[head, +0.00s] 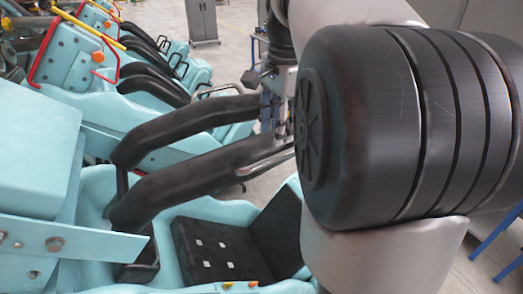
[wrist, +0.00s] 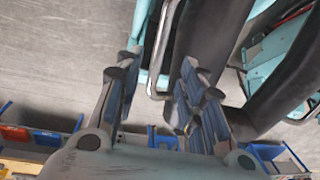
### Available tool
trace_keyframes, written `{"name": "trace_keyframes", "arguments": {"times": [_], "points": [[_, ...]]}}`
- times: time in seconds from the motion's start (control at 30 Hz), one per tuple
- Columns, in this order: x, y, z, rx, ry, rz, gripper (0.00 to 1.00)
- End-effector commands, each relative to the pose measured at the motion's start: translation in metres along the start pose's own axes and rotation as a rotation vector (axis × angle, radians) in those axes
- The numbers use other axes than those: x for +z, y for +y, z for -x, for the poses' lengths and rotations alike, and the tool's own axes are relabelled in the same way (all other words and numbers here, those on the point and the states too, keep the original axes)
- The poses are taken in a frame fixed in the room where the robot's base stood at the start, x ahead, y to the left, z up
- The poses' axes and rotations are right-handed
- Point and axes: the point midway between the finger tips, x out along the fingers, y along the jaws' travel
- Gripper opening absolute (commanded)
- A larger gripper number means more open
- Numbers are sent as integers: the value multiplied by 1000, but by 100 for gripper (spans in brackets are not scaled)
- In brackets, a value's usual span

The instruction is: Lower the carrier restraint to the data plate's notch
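The nearest teal car has a raised restraint with thick black padded arms (head: 200,185), sloping up to the right from the car. A bent metal grab bar (head: 268,162) is at their upper end. My gripper (head: 277,108) is by that end, partly hidden behind my own arm. In the wrist view my gripper (wrist: 160,98) is open, its fingers spread. The grab bar (wrist: 156,62) shows beyond and between the fingertips, with a black padded arm (wrist: 205,45) beside it. I cannot tell whether a finger touches either. I cannot make out the data plate or its notch.
A black seat (head: 212,250) with white squares lies below the restraint. More teal cars (head: 75,65) with black restraints stand behind. A teal beam (head: 70,240) with bolts is at the lower left. A grey cabinet (head: 201,20) and open floor are at the back.

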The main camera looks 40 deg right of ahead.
Motion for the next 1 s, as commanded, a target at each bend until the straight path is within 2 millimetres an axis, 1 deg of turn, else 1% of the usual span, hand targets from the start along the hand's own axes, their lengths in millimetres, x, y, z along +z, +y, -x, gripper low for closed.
{"name": "trace_keyframes", "arguments": {"times": [0.03, 0.2, 0.3, 0.4, 0.57, 0.83, 1.0], "points": [[0, 1, -13, 4, -2, 1, 36], [0, 0, -47, 3, -1, 1, 36], [0, 0, -63, 2, -1, 1, 36], [0, 0, -74, 1, 0, 1, 36], [0, 0, -82, 0, 0, 1, 36], [0, 0, -83, -1, 1, 1, 36], [0, 0, -83, -1, 1, 1, 25]]}}
